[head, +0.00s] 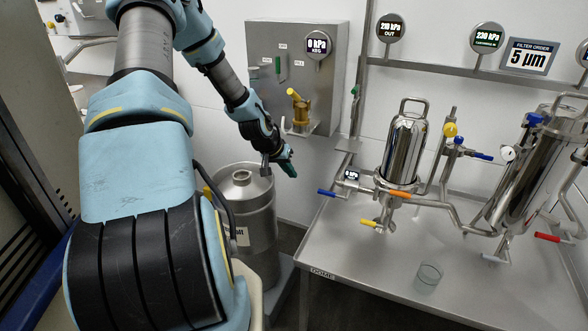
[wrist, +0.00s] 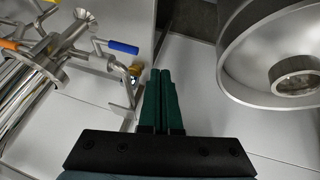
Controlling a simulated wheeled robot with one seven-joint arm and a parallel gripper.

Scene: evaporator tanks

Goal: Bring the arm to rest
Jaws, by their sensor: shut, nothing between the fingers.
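My gripper (head: 288,168) is in the middle of the head view, at the end of my reaching arm. It is in the air just above and to the right of the top of a steel keg (head: 246,195), in front of the wall panel. In the wrist view its two green fingers (wrist: 160,75) lie side by side, shut and empty. The keg's rim and round top fitting show at the right of the wrist view (wrist: 297,75). My arm hides part of the keg and the left side of the scene.
A steel wall panel (head: 265,95) with a gauge and yellow-handled valve (head: 297,105) stands behind my gripper.

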